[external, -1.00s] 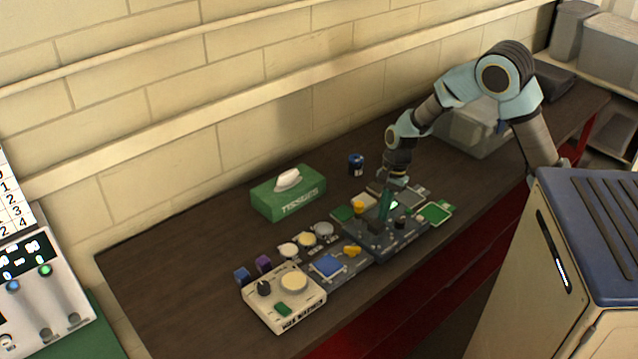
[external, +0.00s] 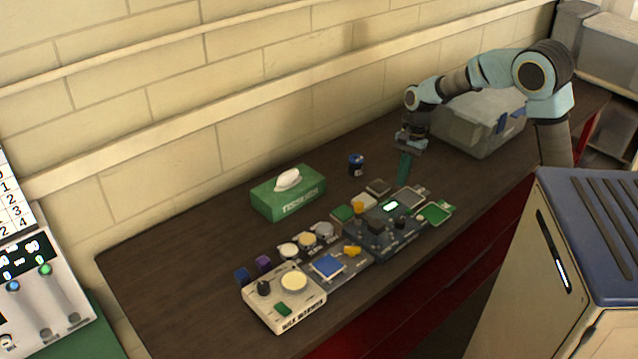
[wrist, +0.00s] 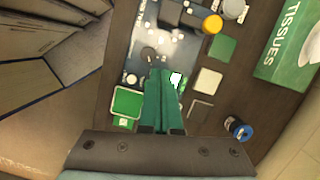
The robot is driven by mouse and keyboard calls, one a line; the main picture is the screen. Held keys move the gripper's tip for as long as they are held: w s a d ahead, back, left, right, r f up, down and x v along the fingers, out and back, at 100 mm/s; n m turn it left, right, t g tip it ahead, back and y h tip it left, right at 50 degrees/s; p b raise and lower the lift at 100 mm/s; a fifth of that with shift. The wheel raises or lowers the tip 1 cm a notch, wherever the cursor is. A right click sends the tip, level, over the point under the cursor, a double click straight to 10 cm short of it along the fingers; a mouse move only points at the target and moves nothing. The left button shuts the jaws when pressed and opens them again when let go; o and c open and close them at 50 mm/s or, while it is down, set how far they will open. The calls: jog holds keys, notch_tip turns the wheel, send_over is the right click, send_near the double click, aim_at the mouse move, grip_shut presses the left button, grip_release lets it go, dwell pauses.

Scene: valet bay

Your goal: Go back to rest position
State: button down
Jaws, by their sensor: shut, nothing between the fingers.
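My gripper (external: 404,168) has dark green fingers and hangs pointing down above the bench, at the right end of a dark panel (external: 372,240) that carries black knobs and a small lit screen (external: 390,206). In the wrist view my gripper (wrist: 162,78) has its fingers together with nothing between them. The lit screen (wrist: 176,79) shows just beside the fingertips, and the fingers hide part of the panel. My arm arches up and back to the right.
A green tissue box (external: 288,194) and a dark blue can (external: 356,164) stand towards the wall. A white knob unit (external: 284,298) sits at the near left. A grey bin (external: 478,125) stands behind the arm. The bench's left end is clear.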

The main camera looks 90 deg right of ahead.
jog(key=shift+r, duration=0.3)
